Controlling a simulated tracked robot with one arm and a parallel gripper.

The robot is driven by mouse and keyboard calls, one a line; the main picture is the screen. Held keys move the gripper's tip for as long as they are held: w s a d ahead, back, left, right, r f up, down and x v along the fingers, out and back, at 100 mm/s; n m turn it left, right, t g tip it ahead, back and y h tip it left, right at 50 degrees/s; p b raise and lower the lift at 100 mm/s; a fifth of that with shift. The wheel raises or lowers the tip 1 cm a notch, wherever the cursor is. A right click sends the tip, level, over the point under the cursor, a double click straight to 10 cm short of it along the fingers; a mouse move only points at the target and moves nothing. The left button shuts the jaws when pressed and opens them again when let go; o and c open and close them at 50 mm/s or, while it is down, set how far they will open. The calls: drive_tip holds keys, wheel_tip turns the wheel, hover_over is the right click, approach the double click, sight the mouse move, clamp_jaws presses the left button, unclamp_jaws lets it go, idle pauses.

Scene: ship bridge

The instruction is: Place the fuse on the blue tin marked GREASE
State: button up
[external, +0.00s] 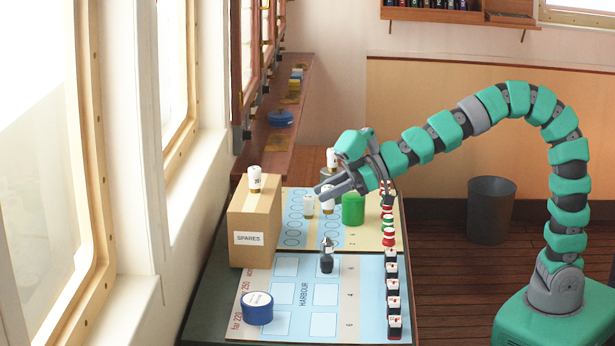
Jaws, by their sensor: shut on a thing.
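A blue tin (257,312) stands at the front left of the chart table; the writing on its pale top is too small to read. My gripper (326,191) is over the middle of the table and is shut on a fuse (328,205), a small white cylinder that shows below the jaws and is partly hidden by them. Another white fuse (309,206) stands just left of it. A third white fuse (254,180) with a brass-coloured base is on top of the cardboard box marked SPARES (250,238).
A green cylinder (353,209) stands right of my gripper, and a dark grey fitting (326,256) stands nearer the front. A shelf (268,150) holds another blue round item (280,118). The chart between tin and fitting is clear.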

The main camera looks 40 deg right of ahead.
drive_tip(key=s+a+p, duration=0.8)
drive_tip(key=s+a, duration=0.3)
drive_tip(key=s, duration=0.1)
drive_tip(key=m, duration=0.1)
hover_over(257, 299)
drive_tip(key=shift+t+h, duration=0.3)
drive_tip(key=shift+t, duration=0.1)
wheel_tip(257, 299, down, 8)
drive_tip(key=shift+r+p, duration=0.2)
drive_tip(key=shift+p, duration=0.15)
drive_tip(key=shift+a+f, duration=0.1)
drive_tip(key=shift+f, duration=0.15)
drive_tip(key=shift+f+b, duration=0.5)
drive_tip(key=shift+f, duration=1)
drive_tip(key=o, duration=1)
drive_tip(key=shift+f, duration=0.1)
